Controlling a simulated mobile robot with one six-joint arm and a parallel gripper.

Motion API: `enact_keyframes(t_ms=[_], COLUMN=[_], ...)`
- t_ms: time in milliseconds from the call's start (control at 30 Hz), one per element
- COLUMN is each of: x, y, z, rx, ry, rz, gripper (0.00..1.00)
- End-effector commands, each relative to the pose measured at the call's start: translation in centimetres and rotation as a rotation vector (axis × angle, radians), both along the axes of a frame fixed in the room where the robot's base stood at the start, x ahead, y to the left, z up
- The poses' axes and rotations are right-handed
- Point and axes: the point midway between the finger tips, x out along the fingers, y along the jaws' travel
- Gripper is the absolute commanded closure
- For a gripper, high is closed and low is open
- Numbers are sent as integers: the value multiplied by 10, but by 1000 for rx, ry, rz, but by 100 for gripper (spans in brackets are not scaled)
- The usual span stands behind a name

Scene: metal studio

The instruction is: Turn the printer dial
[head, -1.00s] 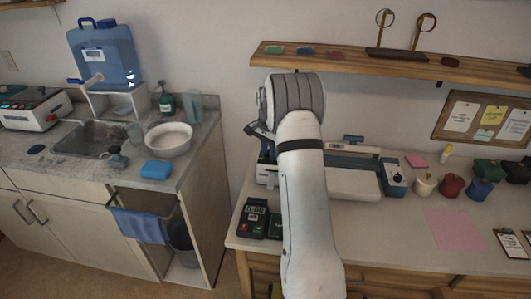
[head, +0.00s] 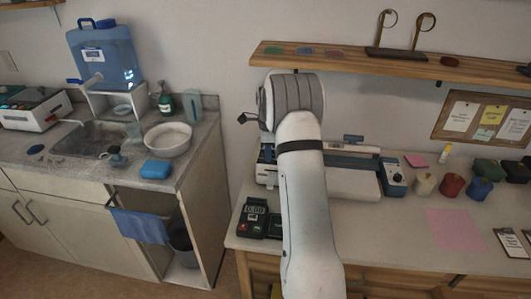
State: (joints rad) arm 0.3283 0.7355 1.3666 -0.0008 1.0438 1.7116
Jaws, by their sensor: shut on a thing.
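A long white and teal machine (head: 352,183), which looks like the printer, stands on the right counter behind my arm. A small dark part of my wrist sticks out to the left of the arm's top.
A black meter (head: 252,218) lies left of my arm. White, red and blue pots (head: 451,186) stand to the right, near a pink sheet (head: 457,230). A wooden shelf (head: 350,62) hangs above. The sink counter (head: 190,165) is at the left, across a gap.

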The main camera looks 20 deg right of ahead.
Motion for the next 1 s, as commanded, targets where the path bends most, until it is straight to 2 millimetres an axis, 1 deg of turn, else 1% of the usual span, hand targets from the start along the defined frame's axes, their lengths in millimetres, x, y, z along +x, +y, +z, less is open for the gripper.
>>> enact_keyframes(t_ms=[33,300,833,867,1000], x=[2,3,4,4,4], y=[4,4,4,4,3], z=[0,1,3,3,3], rx=[5,3,2,2,1], ry=[-4,-6,-12,-12,-10], rz=[-21,-116,-140,-140,-140], gripper=[98,98,98,75,64])
